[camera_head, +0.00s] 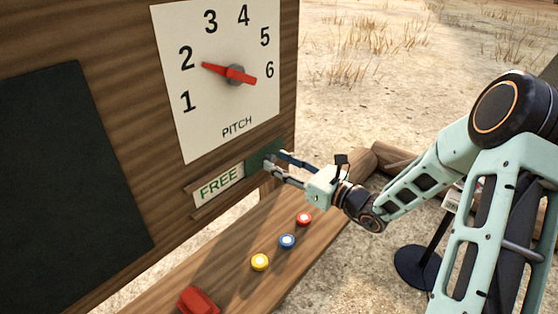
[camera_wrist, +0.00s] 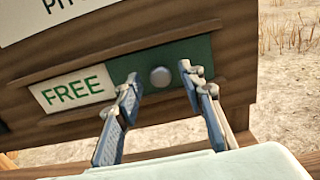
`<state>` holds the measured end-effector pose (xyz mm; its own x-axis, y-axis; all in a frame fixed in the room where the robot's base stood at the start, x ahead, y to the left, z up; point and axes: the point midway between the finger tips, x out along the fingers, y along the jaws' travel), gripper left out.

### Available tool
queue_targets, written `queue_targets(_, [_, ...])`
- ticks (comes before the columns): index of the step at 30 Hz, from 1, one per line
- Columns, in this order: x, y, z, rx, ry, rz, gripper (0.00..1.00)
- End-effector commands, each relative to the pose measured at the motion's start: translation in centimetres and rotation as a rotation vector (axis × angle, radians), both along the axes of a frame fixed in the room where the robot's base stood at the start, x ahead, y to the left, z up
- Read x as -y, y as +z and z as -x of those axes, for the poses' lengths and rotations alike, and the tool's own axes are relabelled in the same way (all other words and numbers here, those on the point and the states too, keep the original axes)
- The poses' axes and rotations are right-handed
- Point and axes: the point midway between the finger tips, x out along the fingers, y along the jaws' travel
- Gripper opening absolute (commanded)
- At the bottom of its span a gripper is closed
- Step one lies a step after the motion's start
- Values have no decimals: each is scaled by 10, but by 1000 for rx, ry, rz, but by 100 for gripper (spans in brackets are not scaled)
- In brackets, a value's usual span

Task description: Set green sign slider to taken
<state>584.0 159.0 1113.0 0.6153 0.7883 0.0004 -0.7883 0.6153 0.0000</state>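The green sign slider (camera_wrist: 196,52) is a green panel with a round grey knob (camera_wrist: 160,77), set in wooden rails on the board. It covers the right part of the sign, and the word FREE (camera_wrist: 72,90) shows in green on white to its left. In the head view the slider (camera_head: 268,150) is partly behind my gripper (camera_head: 271,167). My gripper is open in front of the slider. In the wrist view its two fingertips (camera_wrist: 158,85) stand on either side of the knob, apart from it. Whether the fingertips reach the knob's depth is hard to tell.
Above the sign is a PITCH dial (camera_head: 235,112) with a red pointer. Below, a wooden ledge (camera_head: 262,284) bears red (camera_head: 304,218), blue (camera_head: 287,241) and yellow (camera_head: 260,262) round pieces and a red block (camera_head: 197,301). A dark panel (camera_head: 70,170) is at left. Open ground lies right.

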Motion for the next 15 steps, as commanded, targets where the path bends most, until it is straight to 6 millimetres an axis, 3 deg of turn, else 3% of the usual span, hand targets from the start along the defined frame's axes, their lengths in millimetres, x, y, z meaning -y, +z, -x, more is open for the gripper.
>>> queue_targets(11, [-6,0,-4,-1,0,1,36])
queue_targets(15, [-6,0,-4,-1,0,1,22])
